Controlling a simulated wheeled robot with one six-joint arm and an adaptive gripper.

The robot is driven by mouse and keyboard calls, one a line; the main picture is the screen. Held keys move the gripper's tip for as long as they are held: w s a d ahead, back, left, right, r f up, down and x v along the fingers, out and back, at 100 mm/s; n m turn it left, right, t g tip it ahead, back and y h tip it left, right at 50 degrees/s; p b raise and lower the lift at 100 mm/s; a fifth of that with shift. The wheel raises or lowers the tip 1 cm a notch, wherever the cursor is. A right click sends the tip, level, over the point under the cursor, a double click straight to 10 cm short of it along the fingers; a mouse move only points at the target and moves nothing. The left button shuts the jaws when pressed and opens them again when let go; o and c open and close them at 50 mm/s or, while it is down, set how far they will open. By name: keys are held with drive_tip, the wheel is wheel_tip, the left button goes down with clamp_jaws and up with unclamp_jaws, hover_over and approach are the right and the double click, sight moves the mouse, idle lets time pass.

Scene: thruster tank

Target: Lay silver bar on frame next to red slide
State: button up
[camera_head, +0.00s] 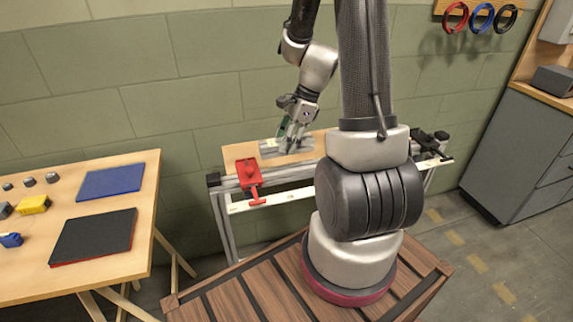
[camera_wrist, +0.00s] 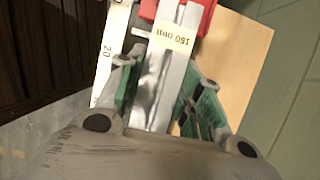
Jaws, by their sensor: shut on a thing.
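The red slide (camera_head: 250,174) sits at the left end of the metal frame (camera_head: 290,195), its handle hanging over the front rail. It also shows at the top edge of the wrist view (camera_wrist: 148,9). My gripper (camera_head: 292,138) is over the frame, to the right of the red slide. In the wrist view, the green-padded fingers of my gripper (camera_wrist: 160,98) are shut on the silver bar (camera_wrist: 150,88), which bears a "160 mm" label. The bar's far end reaches close to the red slide; whether they touch is unclear. Whether the bar rests on the frame is unclear.
A white scale strip (camera_wrist: 108,60) runs beside the bar. A wooden board (camera_head: 238,148) lies behind the frame rail, near the wall. A wooden table (camera_head: 150,215) with a blue mat (camera_head: 110,182) and a black mat (camera_head: 95,238) stands at left. A grey cabinet (camera_head: 515,150) stands at right.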

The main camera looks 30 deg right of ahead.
sight(287, 169)
drive_tip(key=shift+f, duration=3.2)
drive_tip(key=shift+f, duration=0.1)
drive_tip(key=o, duration=1.2)
drive_tip(key=v, duration=1.2)
drive_tip(key=shift+a+r, duration=0.1)
drive_tip(key=shift+r, duration=0.25)
drive_tip(key=s+a+r+n+t+h, duration=0.1)
drive_tip(key=s+a+r+n+h, duration=0.1)
drive_tip(key=s+r+n, duration=0.5)
drive_tip(key=s+a+r+n+t+h, duration=0.2)
drive_tip(key=s+a+r+n, duration=0.3)
drive_tip(key=n, duration=0.9)
drive_tip(key=s+r, duration=0.3)
drive_tip(key=r, duration=0.1)
drive_tip(key=shift+r, duration=0.2)
